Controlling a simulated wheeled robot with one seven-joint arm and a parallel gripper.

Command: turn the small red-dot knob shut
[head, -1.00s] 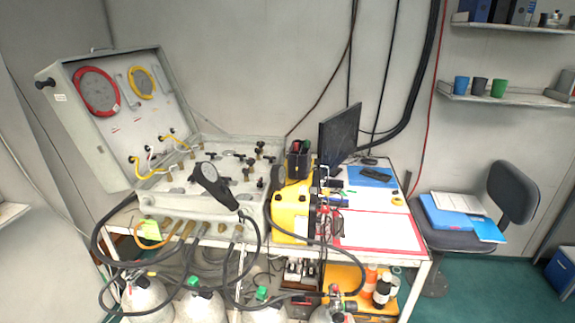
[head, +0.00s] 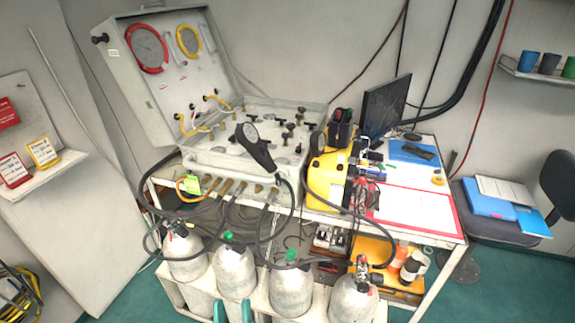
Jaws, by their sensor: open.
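The air panel case (head: 232,150) stands open on the white bench, its lid (head: 165,80) tilted up at the back left. Several small dark knobs (head: 288,130) and fittings sit on its flat panel. I cannot tell which one carries a red dot; they are too small here, and the black gauge (head: 255,146) in front hides part of the panel. Yellow hoses (head: 218,101) connect on the panel's left side. My gripper is not in view.
A yellow case (head: 327,180) and a monitor (head: 387,105) stand right of the panel. Black hoses loop over the bench front. Several cylinders (head: 290,288) stand below. A chair (head: 500,210) is at right, a shelf (head: 45,172) at left. Green floor shows at lower right.

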